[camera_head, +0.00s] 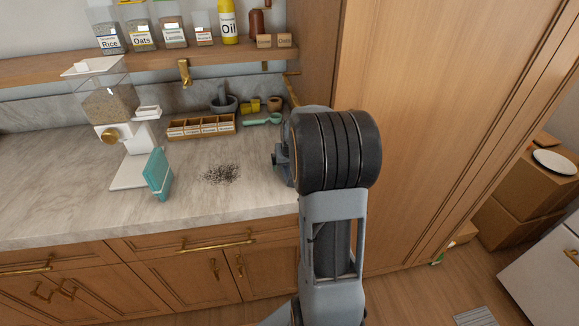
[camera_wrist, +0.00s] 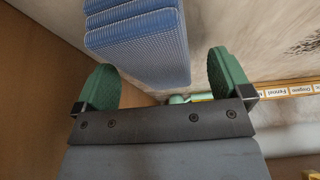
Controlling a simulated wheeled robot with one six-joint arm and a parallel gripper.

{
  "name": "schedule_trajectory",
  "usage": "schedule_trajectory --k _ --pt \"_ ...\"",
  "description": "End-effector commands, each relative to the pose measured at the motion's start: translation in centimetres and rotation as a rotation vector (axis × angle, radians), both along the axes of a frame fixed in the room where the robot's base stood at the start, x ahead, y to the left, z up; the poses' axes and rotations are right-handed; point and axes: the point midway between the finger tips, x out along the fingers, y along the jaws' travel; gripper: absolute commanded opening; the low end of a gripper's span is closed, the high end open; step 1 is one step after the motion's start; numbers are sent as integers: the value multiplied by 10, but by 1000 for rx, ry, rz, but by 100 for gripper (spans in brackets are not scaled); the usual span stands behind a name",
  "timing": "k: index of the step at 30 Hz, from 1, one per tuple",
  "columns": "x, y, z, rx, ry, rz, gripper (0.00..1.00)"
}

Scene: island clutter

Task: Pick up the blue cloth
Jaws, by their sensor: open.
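The blue cloth (camera_wrist: 140,40) shows in the wrist view as a folded, ribbed stack at the top, between and beyond my fingers. My gripper (camera_wrist: 164,75) is open, with one green finger to the left of the cloth and one to the right. Nothing is clamped; I cannot tell whether a finger touches the cloth. In the head view my arm hides the cloth, and only a dark part near my gripper shows at the arm's left edge.
A teal upright item (camera_head: 157,174) stands by the white grain dispenser (camera_head: 112,132). Dark crumbs (camera_head: 220,173) lie on the marble counter (camera_head: 230,205). A wooden rack of labelled packets (camera_head: 201,126) and a green scoop (camera_head: 262,120) lie behind. A tall wooden cabinet (camera_head: 420,90) stands right.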

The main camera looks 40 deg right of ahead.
Motion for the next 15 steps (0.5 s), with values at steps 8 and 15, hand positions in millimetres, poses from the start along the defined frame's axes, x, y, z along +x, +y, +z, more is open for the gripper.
schedule_trajectory --k 8,15 --pt "2 -1 -10 1 3 0 97" --pt "2 -1 -10 1 3 0 84"
